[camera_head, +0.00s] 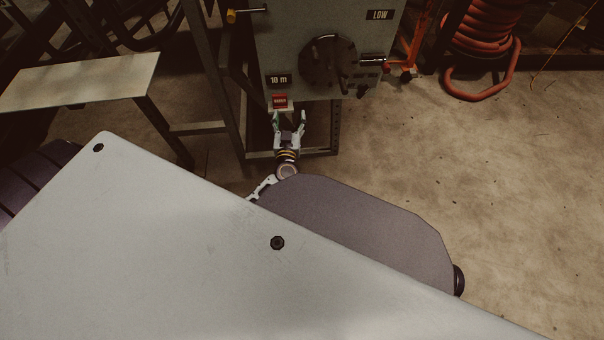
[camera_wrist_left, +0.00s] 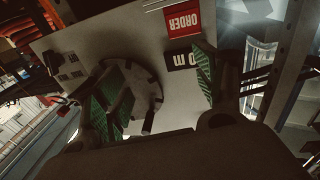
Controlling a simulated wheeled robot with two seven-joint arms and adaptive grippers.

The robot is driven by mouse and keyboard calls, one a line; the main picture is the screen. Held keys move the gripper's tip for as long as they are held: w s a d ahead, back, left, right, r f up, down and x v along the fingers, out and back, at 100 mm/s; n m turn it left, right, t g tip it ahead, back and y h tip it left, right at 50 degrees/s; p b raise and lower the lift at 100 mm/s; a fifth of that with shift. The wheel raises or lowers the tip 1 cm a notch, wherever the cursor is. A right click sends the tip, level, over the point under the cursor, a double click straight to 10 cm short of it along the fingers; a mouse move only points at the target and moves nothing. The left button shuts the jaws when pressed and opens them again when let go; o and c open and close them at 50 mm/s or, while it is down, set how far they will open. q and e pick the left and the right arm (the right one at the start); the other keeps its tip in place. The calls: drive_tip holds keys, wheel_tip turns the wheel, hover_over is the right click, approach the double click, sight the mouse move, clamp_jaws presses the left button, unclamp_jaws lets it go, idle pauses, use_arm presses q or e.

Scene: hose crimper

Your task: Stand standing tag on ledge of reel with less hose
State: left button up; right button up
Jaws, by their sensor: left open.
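A red tag with white lettering (camera_head: 280,100) stands at the lower left edge of a grey machine panel (camera_head: 290,50), just below a black "10 m" label (camera_head: 279,80). In the left wrist view the tag (camera_wrist_left: 184,18) reads "ORDER", upside down, beside the label (camera_wrist_left: 181,60). A pale strip shows under the tag, seemingly a small ledge. My left gripper (camera_head: 289,115) is open and empty, its fingertips just in front of and below the tag. In the left wrist view its green-padded fingers (camera_wrist_left: 165,92) are wide apart with nothing between them. My right gripper is out of view.
The panel carries a round dark disc (camera_head: 328,62), a "LOW" label (camera_head: 380,15) and an orange valve (camera_head: 405,70). Coiled orange hose (camera_head: 485,45) lies at the upper right. A pale bench (camera_head: 80,80) stands at the left. The floor on the right is clear.

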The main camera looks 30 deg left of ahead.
use_arm(q)
drive_tip(key=s+d+m+g+h, duration=0.1)
drive_tip(key=s+d+m+h, duration=0.25)
drive_tip(key=d+h, duration=0.4)
drive_tip(key=s+d+m+g+h, duration=0.25)
drive_tip(key=d+m+h, duration=0.2)
drive_tip(key=d, duration=0.65)
drive_tip(key=s+f+g, duration=0.3)
drive_tip(key=s+g, duration=0.1)
drive_tip(key=s, duration=0.4)
drive_tip(key=s+a+f+g+y, duration=0.1)
drive_tip(key=s+f+g, duration=0.3)
drive_tip(key=s, duration=0.5)
drive_tip(key=shift+a+f+n, duration=0.15)
drive_tip(key=shift+a+n, duration=0.15)
drive_tip(key=shift+n, duration=0.1)
drive_tip(key=shift+s, duration=0.1)
